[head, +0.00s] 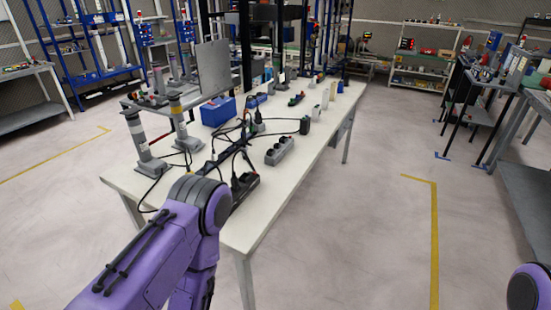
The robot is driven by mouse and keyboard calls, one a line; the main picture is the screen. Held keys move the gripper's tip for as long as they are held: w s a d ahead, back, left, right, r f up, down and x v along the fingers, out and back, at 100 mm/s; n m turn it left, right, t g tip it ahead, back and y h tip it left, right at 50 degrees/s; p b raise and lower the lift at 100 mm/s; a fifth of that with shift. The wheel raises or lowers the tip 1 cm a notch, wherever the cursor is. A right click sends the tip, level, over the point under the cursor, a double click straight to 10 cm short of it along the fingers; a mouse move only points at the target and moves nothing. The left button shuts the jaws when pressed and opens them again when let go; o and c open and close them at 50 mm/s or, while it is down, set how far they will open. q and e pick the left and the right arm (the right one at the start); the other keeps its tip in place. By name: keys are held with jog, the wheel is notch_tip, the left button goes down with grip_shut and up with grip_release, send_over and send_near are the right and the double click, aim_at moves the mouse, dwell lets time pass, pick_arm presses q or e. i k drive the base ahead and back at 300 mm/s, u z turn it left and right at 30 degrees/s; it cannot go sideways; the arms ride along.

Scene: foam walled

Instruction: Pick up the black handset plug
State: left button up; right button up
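A long white table (285,195) runs away from me, with dark cables and small devices on it. A small dark upright object (305,125) stands near its right edge with a cable leading to it. A black block (246,183) lies at the near end, partly behind my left arm. I cannot tell which of these dark pieces is the black handset plug.
Grey posts and a panel (214,68) rise along the table's left side. The floor right of the table is clear up to the benches.

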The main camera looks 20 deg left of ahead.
aim_at(234, 180)
jog(key=z, duration=2.75)
jog(key=k, duration=2.5)
jog(key=u, duration=1.75)
